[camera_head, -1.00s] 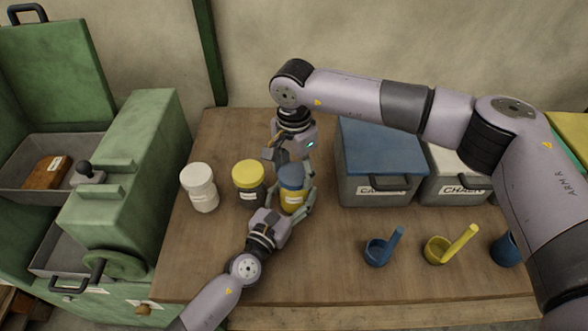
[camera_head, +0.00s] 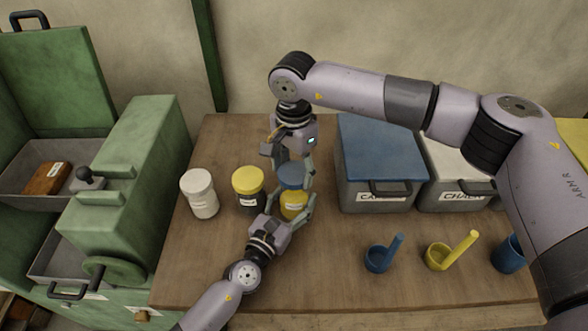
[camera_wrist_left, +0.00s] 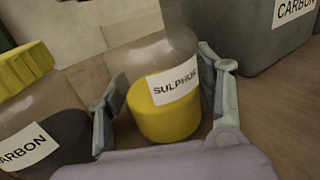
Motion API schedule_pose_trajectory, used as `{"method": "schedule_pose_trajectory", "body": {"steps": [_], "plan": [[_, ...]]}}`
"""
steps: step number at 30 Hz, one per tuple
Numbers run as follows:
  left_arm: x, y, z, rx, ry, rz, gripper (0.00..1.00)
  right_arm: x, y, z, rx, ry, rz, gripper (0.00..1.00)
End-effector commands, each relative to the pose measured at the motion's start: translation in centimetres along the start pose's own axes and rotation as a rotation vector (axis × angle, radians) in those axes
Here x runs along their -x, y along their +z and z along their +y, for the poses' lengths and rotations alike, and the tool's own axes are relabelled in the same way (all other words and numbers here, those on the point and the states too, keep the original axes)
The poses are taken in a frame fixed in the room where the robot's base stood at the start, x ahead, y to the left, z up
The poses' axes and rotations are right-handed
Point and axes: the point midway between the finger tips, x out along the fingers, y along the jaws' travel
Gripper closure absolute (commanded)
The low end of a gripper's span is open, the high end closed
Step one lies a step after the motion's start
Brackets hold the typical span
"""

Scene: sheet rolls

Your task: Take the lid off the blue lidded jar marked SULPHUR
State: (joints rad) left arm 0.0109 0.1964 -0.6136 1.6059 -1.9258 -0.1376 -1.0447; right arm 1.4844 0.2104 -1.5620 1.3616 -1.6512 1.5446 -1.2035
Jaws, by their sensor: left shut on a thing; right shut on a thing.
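The SULPHUR jar (camera_head: 293,204) stands on the table, clear-walled with yellow contents and a blue lid (camera_head: 291,176) at its top. In the left wrist view the jar's body (camera_wrist_left: 165,106) fills the middle, with its SULPHUR label facing me. My left gripper (camera_head: 291,207) is shut on the jar's body, one finger on each side. My right gripper (camera_head: 289,168) comes down from above and is shut on the blue lid. The fingers partly hide the lid, and I cannot tell whether it still touches the jar's rim.
A yellow-lidded CARBON jar (camera_head: 249,188) stands close left of the held jar, and a white-lidded jar (camera_head: 200,194) beyond it. Right are a blue-lidded CARBON bin (camera_head: 380,160), a CHALK bin (camera_head: 459,180) and blue (camera_head: 379,258) and yellow (camera_head: 438,256) scoops. The front middle is clear.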

Motion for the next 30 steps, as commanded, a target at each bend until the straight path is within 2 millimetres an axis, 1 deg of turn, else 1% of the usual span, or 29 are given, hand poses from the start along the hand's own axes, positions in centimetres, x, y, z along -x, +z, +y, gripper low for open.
{"method": "schedule_pose_trajectory", "body": {"steps": [1,6,9,14,15,25,30], "plan": [[0.0,0.0,0.0,0.0,0.0,0.0,1.0,0.7,0.0,0.0,0.0,-0.002,0.001,0.74],[0.0,0.0,0.0,0.0,0.0,0.0,1.0,2.8,0.0,0.0,0.0,-0.002,0.001,0.74],[0.0,0.0,0.0,0.0,0.0,0.0,1.0,3.3,0.0,0.0,0.0,-0.001,0.0,0.74],[0.0,0.0,0.0,0.0,0.0,-0.001,1.0,3.3,0.0,0.0,0.0,-0.001,0.0,0.74],[0.0,0.0,0.0,0.0,0.0,-0.001,0.37,3.3,0.0,0.0,0.0,-0.001,0.0,0.74],[0.0,0.0,0.0,0.0,0.0,0.0,0.15,3.2,0.0,0.0,0.0,-0.001,0.0,0.74],[0.0,0.0,0.0,0.0,0.001,0.0,0.15,3.2,0.0,0.0,0.0,-0.001,0.0,0.74]]}}
